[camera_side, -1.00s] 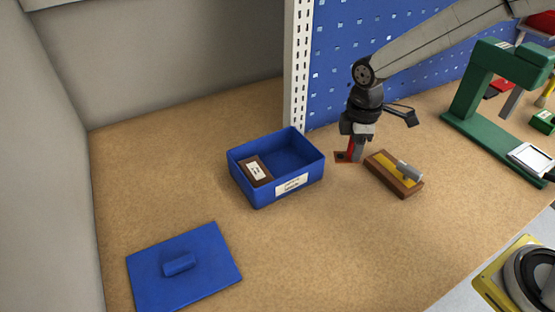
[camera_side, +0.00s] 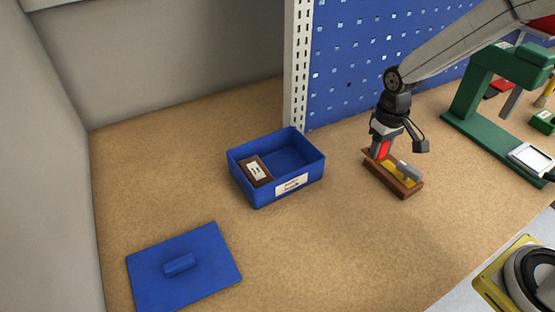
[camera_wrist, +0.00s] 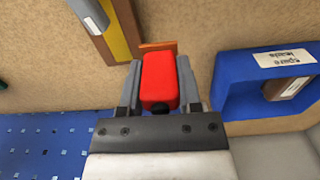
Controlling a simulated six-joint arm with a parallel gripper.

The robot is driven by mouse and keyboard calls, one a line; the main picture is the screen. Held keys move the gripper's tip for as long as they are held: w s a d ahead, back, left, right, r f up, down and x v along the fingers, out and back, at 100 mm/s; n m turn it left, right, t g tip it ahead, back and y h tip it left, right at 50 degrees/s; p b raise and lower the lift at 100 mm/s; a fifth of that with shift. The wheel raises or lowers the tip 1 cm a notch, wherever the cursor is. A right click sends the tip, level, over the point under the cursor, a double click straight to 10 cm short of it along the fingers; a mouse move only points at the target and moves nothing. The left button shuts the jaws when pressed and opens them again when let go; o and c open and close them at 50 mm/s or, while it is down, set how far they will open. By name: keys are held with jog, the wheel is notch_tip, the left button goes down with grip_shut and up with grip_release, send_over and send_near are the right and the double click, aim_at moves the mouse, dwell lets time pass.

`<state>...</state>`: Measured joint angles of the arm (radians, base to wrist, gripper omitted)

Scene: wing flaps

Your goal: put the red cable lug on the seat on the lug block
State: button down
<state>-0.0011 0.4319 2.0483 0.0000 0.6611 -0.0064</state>
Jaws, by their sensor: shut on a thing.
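My gripper (camera_side: 381,152) is shut on the red cable lug (camera_side: 384,147), which is upright between the fingers. In the wrist view the red lug (camera_wrist: 160,78) fills the space between my gripper's fingers (camera_wrist: 160,66), and a flat copper-coloured tongue (camera_wrist: 158,45) shows beyond it. The lug block (camera_side: 407,190) is a brown wooden block with a yellow top and a grey cylinder (camera_side: 409,171). My gripper is at the block's far left end in the side view. The lug's lower end is partly hidden, so I cannot tell whether it touches the block. The block also shows in the wrist view (camera_wrist: 121,42).
An open blue bin (camera_side: 304,163) with a brown labelled block (camera_side: 257,170) inside stands to the left. A blue lid (camera_side: 205,255) lies at front left. A green press-like stand (camera_side: 462,105) is at right. Blue pegboard (camera_side: 345,60) stands behind.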

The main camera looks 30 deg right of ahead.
dwell(0.3)
jog(key=m, duration=0.2)
jog(key=s+r+m, duration=0.1)
jog(key=m, duration=0.1)
jog(key=shift+d, duration=0.4)
jog(key=s+d+r+m, duration=0.2)
jog(key=s+r+m, duration=0.1)
jog(key=m, duration=1.3)
jog(key=s+d+r+m, duration=0.2)
jog(key=s+m, duration=0.4)
jog(key=m, duration=1)
jog(key=shift+s+r, duration=0.15)
jog(key=shift+r, duration=0.3)
jog(key=shift+d, duration=0.1)
